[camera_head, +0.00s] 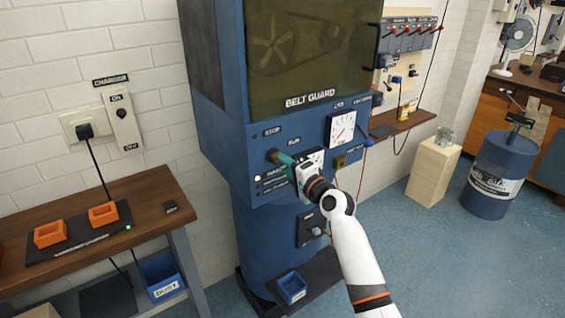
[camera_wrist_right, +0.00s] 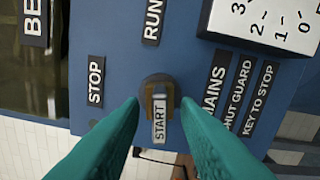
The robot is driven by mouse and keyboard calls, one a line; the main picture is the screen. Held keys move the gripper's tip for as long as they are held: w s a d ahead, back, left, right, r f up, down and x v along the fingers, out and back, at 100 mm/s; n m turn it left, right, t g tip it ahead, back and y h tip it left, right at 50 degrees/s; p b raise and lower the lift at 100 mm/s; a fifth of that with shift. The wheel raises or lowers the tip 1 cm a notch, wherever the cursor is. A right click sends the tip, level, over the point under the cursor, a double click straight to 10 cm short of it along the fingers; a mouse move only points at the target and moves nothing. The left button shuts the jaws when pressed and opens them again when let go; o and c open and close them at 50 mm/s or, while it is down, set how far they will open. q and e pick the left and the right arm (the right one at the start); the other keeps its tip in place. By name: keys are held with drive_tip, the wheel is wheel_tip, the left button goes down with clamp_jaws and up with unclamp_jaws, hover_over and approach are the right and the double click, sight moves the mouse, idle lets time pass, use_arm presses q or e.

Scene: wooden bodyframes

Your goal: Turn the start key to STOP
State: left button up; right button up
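The start key (camera_wrist_right: 159,93), with a brownish bow and a START tag (camera_wrist_right: 159,119), sits in a round switch on the blue machine panel. In the wrist view its bar stands up-down, in line with the RUN label (camera_wrist_right: 153,22); the STOP label (camera_wrist_right: 96,80) is to its left. My right gripper (camera_wrist_right: 159,103) is open, its teal fingertips on either side of the key and tag, with gaps showing. My left gripper is not in view.
The blue machine (camera_head: 222,145) carries a dial (camera_head: 342,128) right of the key and a belt guard (camera_head: 310,55) above. A wooden bench (camera_head: 150,200) with orange blocks stands at left. A blue drum (camera_head: 497,175) stands at right.

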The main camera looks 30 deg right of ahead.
clamp_jaws()
drive_tip(key=n+b, duration=0.3)
drive_tip(key=n, duration=0.6)
drive_tip(key=n, duration=0.6)
drive_tip(key=shift+n, duration=0.4)
drive_tip(key=shift+o, duration=0.5)
unclamp_jaws()
